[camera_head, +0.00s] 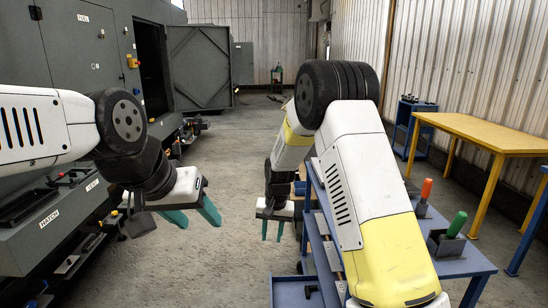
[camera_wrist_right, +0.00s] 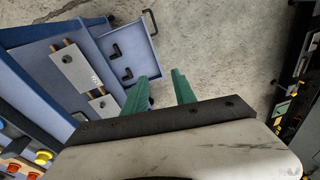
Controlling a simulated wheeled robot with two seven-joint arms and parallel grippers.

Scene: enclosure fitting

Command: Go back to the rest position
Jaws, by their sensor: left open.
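My left gripper (camera_head: 196,216) hangs at the left centre of the head view, its two green fingers spread and nothing between them. My right gripper (camera_head: 272,232) points down beside the blue cart, left of my right arm's upper links. Its green fingers also show in the right wrist view (camera_wrist_right: 160,85), apart and empty, with bare floor beyond them. Neither gripper touches anything that I can see.
A blue cart (camera_head: 468,266) stands at right, with an orange-handled tool (camera_head: 425,188) and a green-handled tool (camera_head: 457,224). Its open drawer (camera_wrist_right: 143,49) holds black elbow pieces. A grey cabinet (camera_head: 85,50) with an open door (camera_head: 200,68) stands at left. The floor between is clear.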

